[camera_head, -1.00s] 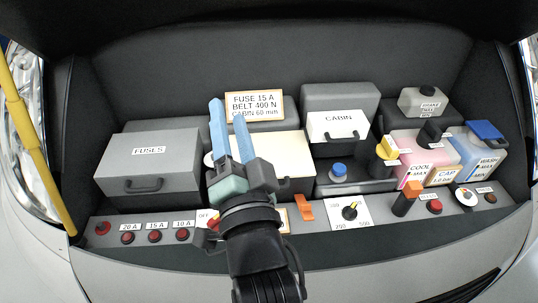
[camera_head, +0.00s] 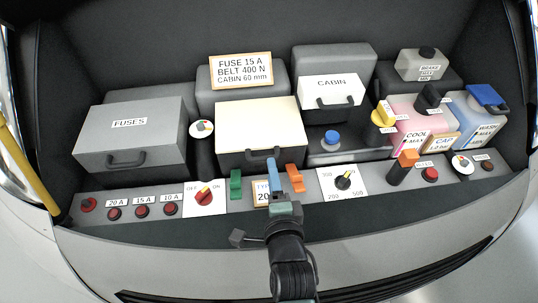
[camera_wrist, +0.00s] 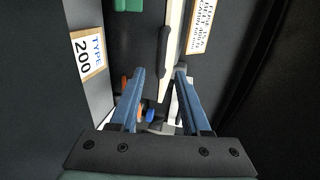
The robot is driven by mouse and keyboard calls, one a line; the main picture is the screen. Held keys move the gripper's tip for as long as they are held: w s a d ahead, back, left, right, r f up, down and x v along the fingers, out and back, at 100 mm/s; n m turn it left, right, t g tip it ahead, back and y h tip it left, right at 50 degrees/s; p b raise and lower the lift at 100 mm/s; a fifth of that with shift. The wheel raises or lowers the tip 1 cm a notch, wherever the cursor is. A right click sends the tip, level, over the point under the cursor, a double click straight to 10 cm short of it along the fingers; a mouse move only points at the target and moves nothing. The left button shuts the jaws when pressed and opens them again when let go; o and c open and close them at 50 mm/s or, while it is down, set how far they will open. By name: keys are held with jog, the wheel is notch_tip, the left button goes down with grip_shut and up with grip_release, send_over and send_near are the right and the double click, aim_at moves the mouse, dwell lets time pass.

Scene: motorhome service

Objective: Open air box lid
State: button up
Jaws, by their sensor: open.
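The box with a cream lid (camera_head: 258,115) stands in the middle of the bay; I take it as the air box, though no label shows. Its lid is closed. A black handle (camera_head: 262,153) is on its front and partly hidden by my fingers. My gripper (camera_head: 271,164) is in front of it, with blue fingers. In the wrist view my gripper (camera_wrist: 160,72) is open and empty. The handle (camera_wrist: 163,50) and the pale lid edge (camera_wrist: 175,25) lie beyond the fingertips, roughly in line with the gap. I cannot tell whether a finger touches the handle.
A FUSES box (camera_head: 135,135) is on the left and a CABIN box (camera_head: 331,93) on the right. Below the cream-lidded box are a green lever (camera_head: 236,184), an orange lever (camera_head: 295,178) and a TYPE 200 card (camera_head: 261,194). A red knob (camera_head: 204,197) and a dial (camera_head: 343,182) flank them.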

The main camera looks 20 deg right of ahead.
aim_at(269, 156)
jog(key=shift+x, duration=3.1)
grip_shut()
